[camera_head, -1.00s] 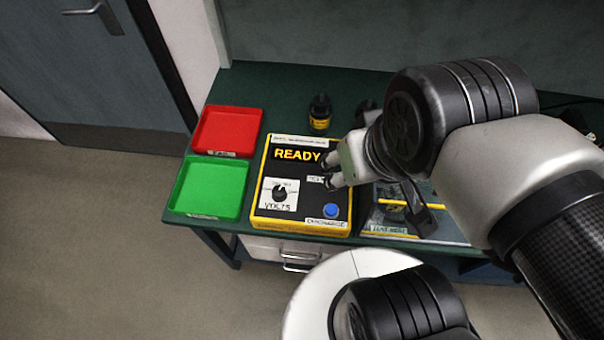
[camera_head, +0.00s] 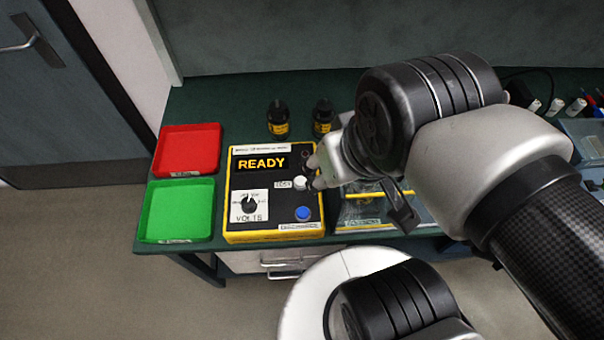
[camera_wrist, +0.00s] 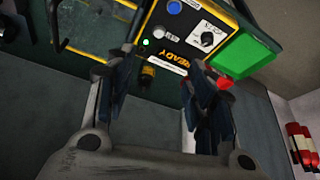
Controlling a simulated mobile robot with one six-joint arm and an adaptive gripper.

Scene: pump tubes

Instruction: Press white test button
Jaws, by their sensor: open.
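The yellow and black tester box (camera_head: 275,165) sits on the green bench, its display reading READY. The white test button (camera_head: 300,183) is on the right of its panel beside a TEST label. It also shows in the wrist view (camera_wrist: 158,32). The blue button (camera_head: 303,213) is below it and the VOLTS dial (camera_head: 249,205) is to the left. My gripper (camera_head: 315,170) is open and empty, over the right edge of the box, close to the white button. I cannot tell whether a fingertip touches the box. In the wrist view the fingers (camera_wrist: 165,85) are spread apart.
A red tray (camera_head: 187,150) and a green tray (camera_head: 177,210) lie left of the box. Two small black bottles (camera_head: 278,119) (camera_head: 322,117) stand behind it. A case with a yellow bar (camera_head: 375,207) lies to its right. Several small tubes (camera_head: 555,106) are at the far right.

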